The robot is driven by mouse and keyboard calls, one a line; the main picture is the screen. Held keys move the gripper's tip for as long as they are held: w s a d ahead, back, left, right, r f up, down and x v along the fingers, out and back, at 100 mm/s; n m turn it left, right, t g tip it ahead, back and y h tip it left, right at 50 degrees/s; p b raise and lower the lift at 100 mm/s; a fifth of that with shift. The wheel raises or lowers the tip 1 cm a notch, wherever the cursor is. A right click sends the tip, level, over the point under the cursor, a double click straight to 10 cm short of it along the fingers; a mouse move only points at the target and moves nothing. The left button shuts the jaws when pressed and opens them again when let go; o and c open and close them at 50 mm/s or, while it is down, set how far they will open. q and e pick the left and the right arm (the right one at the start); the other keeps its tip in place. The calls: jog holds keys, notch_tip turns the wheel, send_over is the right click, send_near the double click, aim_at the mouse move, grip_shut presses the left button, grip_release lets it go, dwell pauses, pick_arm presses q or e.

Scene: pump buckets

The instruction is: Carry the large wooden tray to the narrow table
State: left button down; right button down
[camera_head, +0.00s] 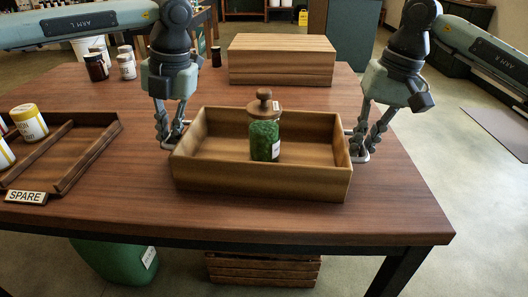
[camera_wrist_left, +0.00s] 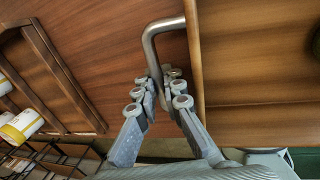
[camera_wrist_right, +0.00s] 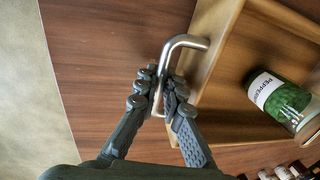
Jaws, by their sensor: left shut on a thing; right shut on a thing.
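The large wooden tray (camera_head: 262,182) sits near the front edge of the brown table. A green jar with a wooden lid (camera_head: 264,135) stands upright in it; in the right wrist view the jar (camera_wrist_right: 280,97) shows a "PEPPER" label. My left gripper (camera_head: 172,145) is at the tray's left end, shut on its metal handle (camera_wrist_left: 152,45). My right gripper (camera_head: 359,155) is at the right end, shut on the other metal handle (camera_wrist_right: 180,45). Whether the tray touches the tabletop is hard to tell.
A closed wooden box (camera_head: 282,65) stands behind the tray. A divided tray (camera_head: 90,155) with yellow-lidded jars and a "SPARE" label (camera_head: 26,197) lies at left. Several small jars (camera_head: 126,66) stand at back left. A green container (camera_head: 110,262) and wooden crate (camera_head: 262,270) are under the table.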

pick_arm(q)
jog(key=shift+r, duration=0.15)
pick_arm(e)
jog(key=shift+r, duration=0.15)
